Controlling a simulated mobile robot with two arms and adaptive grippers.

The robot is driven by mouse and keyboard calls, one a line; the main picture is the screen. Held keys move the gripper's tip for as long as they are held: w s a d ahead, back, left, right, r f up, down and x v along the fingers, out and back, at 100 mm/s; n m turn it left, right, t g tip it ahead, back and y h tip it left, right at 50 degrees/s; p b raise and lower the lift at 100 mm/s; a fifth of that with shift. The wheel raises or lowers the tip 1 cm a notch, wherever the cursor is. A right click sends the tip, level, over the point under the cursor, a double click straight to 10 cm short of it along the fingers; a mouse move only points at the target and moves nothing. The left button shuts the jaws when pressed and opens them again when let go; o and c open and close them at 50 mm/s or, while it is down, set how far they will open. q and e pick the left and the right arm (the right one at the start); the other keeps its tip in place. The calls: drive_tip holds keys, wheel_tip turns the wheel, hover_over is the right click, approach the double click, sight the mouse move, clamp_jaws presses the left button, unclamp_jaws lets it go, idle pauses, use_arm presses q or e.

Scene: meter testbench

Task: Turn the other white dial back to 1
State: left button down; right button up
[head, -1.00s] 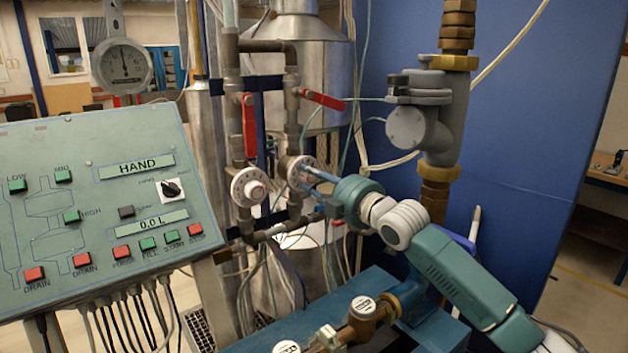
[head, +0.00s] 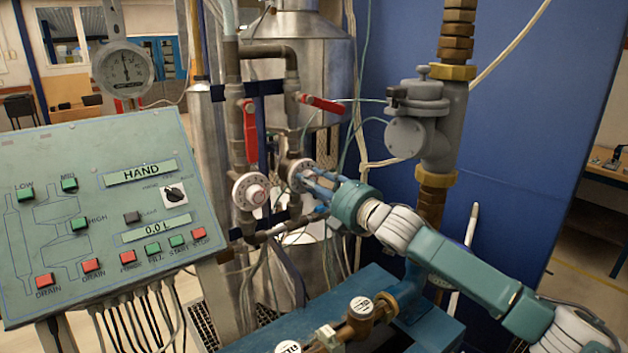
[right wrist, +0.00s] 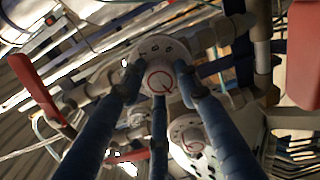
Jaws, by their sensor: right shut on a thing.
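Two white round dials sit side by side on the pipework. The left dial (head: 251,191) is free, with its knob and the marks around its rim showing. The right dial (head: 297,172) is partly covered by the blue fingers of my right gripper (head: 312,180), which reaches in from the right. In the right wrist view the fingers (right wrist: 158,82) are shut around the knob of this dial (right wrist: 161,48). The free dial (right wrist: 190,143) shows below it. Some rim marks show, but I cannot tell which number either dial is set to. My left gripper is not in view.
Red valve levers (head: 251,132) (head: 322,103) stand above the dials. A green control panel (head: 60,150) fills the left. A grey valve on a thick pipe (head: 418,115) stands to the right. Blue equipment with brass fittings (head: 362,308) lies below my right arm.

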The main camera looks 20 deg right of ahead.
drive_tip(key=shift+a+f, duration=0.1)
drive_tip(key=shift+f, duration=0.1)
drive_tip(key=o, duration=1.1)
drive_tip(key=shift+o, duration=0.2)
drive_tip(key=shift+r, duration=0.1)
